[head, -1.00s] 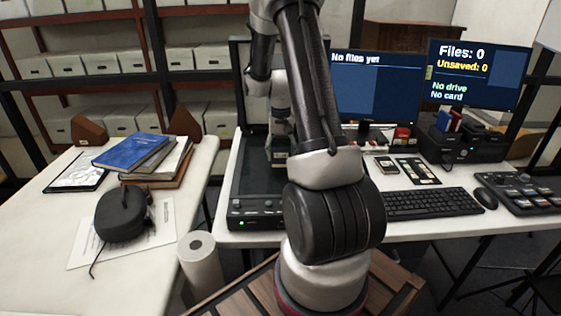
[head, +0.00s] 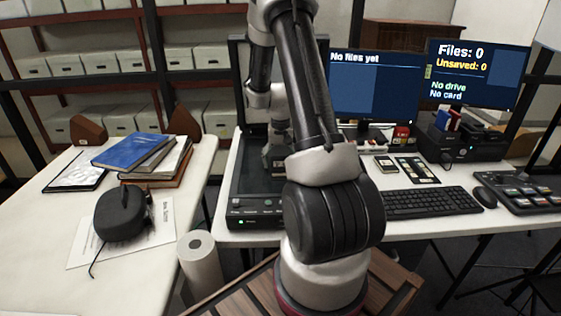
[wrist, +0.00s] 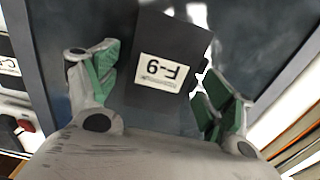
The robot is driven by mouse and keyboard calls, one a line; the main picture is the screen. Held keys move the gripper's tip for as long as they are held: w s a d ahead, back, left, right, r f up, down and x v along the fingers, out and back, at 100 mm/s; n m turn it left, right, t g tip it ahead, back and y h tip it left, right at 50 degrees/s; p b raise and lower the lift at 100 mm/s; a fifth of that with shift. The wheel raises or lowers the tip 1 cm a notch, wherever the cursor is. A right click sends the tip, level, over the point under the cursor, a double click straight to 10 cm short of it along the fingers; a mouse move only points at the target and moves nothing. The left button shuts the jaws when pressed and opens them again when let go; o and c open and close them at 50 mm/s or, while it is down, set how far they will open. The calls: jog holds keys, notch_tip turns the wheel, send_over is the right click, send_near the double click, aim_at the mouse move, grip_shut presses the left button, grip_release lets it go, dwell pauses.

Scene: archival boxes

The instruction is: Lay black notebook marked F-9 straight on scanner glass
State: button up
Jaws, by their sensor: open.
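The black notebook marked F-9 (wrist: 178,44) shows in the wrist view between my fingers, its white label upside down in the picture. It lies over the dark scanner glass (wrist: 68,30), turned at an angle in the picture; I cannot tell how straight it is to the glass edges. My gripper (wrist: 165,86) is open, with green-padded fingers on either side of the notebook and apart from it. In the head view the flatbed scanner (head: 256,211) stands on the desk with its lid raised. My arm hides much of the glass there.
A keyboard (head: 432,201), a mouse (head: 485,197) and two monitors stand to the right. The left table holds a blue book (head: 132,151) on a stack, a tablet (head: 75,172) and a black headset (head: 120,213). A white paper roll (head: 200,262) stands between the tables.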

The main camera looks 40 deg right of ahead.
aim_at(280, 163)
notch_tip(280, 163, up, 12)
jog(key=s+a+r+n+t, duration=0.1)
jog(key=s+a+r+n, duration=0.1)
jog(key=s+a+r, duration=0.4)
jog(key=s+a+r+n+t, duration=0.1)
jog(key=s+a+r, duration=0.1)
jog(key=a+r, duration=0.35)
jog(key=s+a+r+n+t, duration=0.1)
jog(key=s+a+r+n, duration=0.1)
jog(key=s, duration=0.5)
jog(key=s+a+r+n+t, duration=0.1)
jog(key=s+a+r+n, duration=0.1)
jog(key=s, duration=0.5)
jog(key=a+r, duration=0.1)
jog(key=a, duration=0.1)
jog(key=shift+s+a, duration=0.25)
jog(key=shift+a, duration=0.1)
jog(key=shift+r, duration=0.1)
